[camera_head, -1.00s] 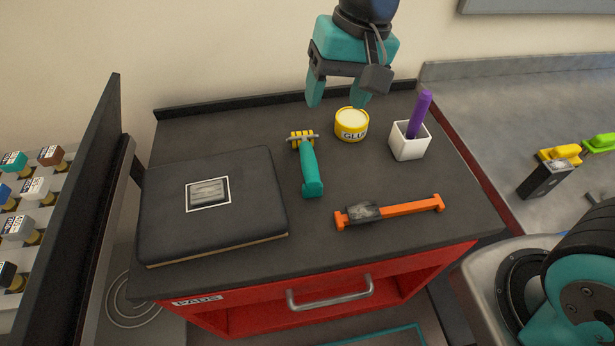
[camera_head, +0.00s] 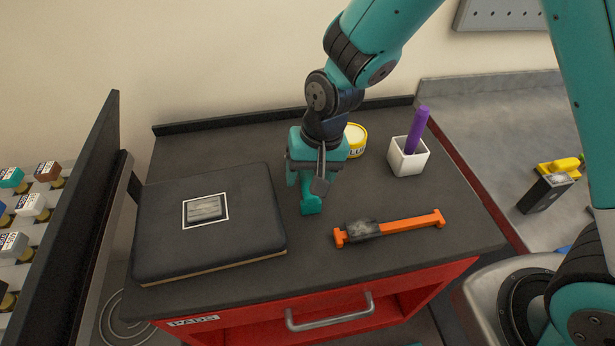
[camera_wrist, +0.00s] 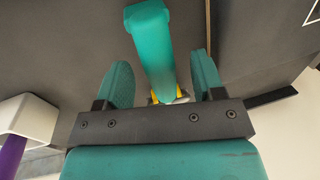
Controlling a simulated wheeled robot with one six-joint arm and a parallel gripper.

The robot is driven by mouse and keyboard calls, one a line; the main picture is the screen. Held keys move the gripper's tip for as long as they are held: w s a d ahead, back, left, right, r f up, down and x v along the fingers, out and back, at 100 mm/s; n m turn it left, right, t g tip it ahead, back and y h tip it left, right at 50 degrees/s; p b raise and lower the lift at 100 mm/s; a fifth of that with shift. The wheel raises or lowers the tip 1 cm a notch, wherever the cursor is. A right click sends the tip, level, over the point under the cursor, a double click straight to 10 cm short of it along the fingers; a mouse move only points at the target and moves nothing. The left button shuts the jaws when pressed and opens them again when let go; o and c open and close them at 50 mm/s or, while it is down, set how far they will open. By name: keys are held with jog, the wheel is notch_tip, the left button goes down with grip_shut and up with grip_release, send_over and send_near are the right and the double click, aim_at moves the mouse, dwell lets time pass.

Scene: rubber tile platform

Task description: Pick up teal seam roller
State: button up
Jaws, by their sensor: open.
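The teal seam roller lies on the dark top of the red cabinet. In the head view only its handle end (camera_head: 311,203) shows below my gripper (camera_head: 305,182); its yellow roller head is hidden behind the gripper. In the wrist view the teal handle (camera_wrist: 156,50) runs between the two open teal fingers of my gripper (camera_wrist: 163,80), with a gap on each side. A bit of the yellow head shows near the palm bar. I cannot tell how far the fingertips are above the cabinet top.
A black pad (camera_head: 160,240) lies left of the roller. An orange-handled tool (camera_head: 410,222) lies to the right. A yellow glue tin (camera_head: 356,138) is partly hidden behind my gripper. A white cup (camera_head: 408,160) holding a purple stick (camera_head: 417,130) stands at the back right.

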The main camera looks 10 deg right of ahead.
jog(key=shift+w+a+f, duration=0.1)
jog(key=shift+a+f, duration=0.05)
jog(key=shift+f, duration=0.8)
jog(key=shift+w+a+f, duration=0.1)
jog(key=shift+f, duration=0.85)
jog(key=c, duration=1)
jog(key=shift+c, duration=0.6)
jog(key=shift+r, duration=0.15)
